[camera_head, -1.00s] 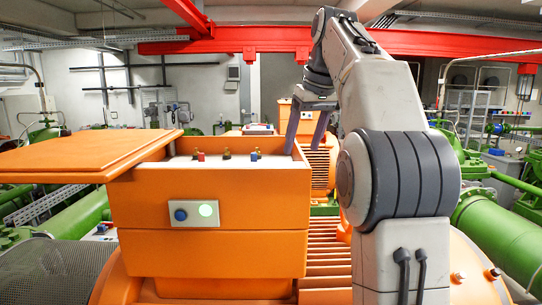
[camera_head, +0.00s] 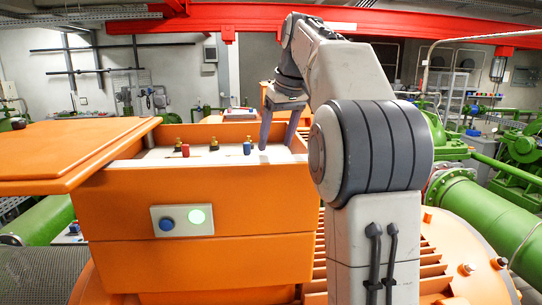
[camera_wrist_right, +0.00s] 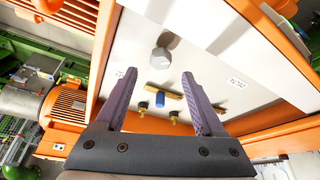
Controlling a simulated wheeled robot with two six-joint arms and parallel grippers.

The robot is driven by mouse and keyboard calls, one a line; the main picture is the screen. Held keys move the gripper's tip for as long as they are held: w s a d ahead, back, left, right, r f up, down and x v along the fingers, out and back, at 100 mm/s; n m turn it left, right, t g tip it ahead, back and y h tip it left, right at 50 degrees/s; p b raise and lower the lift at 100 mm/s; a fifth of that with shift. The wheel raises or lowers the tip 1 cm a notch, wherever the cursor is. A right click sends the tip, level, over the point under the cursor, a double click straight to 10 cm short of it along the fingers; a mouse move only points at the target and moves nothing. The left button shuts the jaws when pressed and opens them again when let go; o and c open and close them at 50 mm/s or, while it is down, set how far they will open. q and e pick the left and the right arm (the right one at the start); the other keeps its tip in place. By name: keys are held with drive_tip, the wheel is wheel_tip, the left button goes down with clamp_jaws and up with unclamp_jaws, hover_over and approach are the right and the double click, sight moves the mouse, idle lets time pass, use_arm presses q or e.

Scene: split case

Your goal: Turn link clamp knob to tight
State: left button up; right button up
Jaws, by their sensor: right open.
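My right gripper (camera_head: 277,146) reaches over the right part of the open orange case (camera_head: 195,190), pointing down with its jaws apart and empty. In the right wrist view its fingertips (camera_wrist_right: 160,73) lie on either side of a grey faceted knob (camera_wrist_right: 160,58) on the white panel (camera_wrist_right: 205,40); I cannot tell their height above it. This looks like the clamp knob. Near it are a brass bar (camera_wrist_right: 170,94), a blue cylinder (camera_wrist_right: 158,99) and brass posts (camera_wrist_right: 143,106). My left gripper is out of view.
The orange lid (camera_head: 75,150) juts out to the left of the case. A red post (camera_head: 185,150) stands on the panel's left part. Green pipes (camera_head: 490,200) run at the right.

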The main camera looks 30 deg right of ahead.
drive_tip(key=shift+p+x, duration=0.3)
drive_tip(key=shift+x, duration=2.25)
clamp_jaws()
